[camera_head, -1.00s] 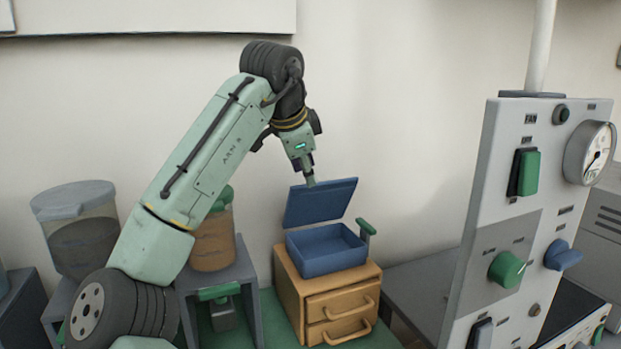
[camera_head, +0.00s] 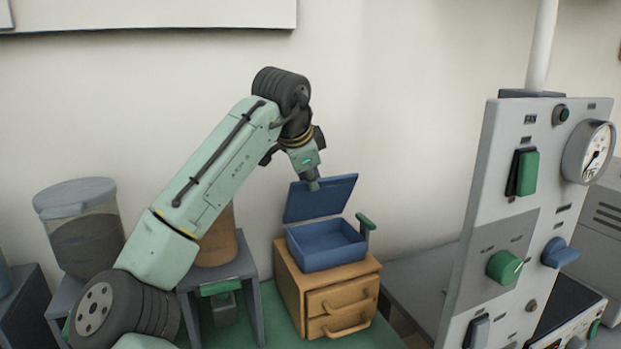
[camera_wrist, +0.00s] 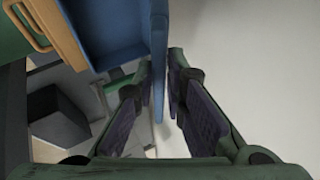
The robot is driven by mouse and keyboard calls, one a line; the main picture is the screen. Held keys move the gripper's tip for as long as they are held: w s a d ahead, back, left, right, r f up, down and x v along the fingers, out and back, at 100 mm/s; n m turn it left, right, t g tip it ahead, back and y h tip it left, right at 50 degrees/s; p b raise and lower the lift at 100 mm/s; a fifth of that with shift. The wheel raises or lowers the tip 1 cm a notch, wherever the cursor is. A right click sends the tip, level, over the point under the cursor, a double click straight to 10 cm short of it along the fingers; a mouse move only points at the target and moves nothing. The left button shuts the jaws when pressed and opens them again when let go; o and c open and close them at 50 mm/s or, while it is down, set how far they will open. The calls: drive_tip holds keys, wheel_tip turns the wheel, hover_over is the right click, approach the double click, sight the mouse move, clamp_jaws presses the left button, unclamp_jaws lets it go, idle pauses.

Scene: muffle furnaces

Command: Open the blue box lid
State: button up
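The blue box (camera_head: 326,260) sits on a small wooden drawer cabinet in the head view. Its lid (camera_head: 312,202) stands raised at the back, tilted a little past upright. My gripper (camera_head: 314,187) reaches down from above to the lid's upper edge. In the wrist view the lid (camera_wrist: 159,75) shows edge-on between the two fingers of my gripper (camera_wrist: 160,68). The fingers stand apart on either side of it, with gaps showing beside the lid along the pads. The fingertips are close to the lid; whether they touch it is unclear.
The wooden cabinet (camera_head: 290,290) has two drawers. A green-topped handle (camera_head: 366,222) stands right of the box. A lidded jar (camera_head: 84,235) and a grey stand (camera_head: 238,262) are to the left. A control panel (camera_head: 510,235) stands at the right. The wall is behind.

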clamp_jaws()
idle(0.3)
drive_tip(key=shift+w+a+r, duration=0.2)
drive_tip(key=shift+w+r, duration=0.05)
drive_tip(key=shift+w, duration=0.3)
drive_tip(key=shift+w+a+r, duration=0.15)
drive_tip(key=shift+w+r, duration=0.1)
drive_tip(key=shift+w, duration=0.25)
drive_tip(key=shift+w+a+r, duration=0.15)
drive_tip(key=shift+w+a, duration=0.05)
drive_tip(key=shift+w, duration=0.1)
drive_tip(key=o, duration=0.5)
unclamp_jaws()
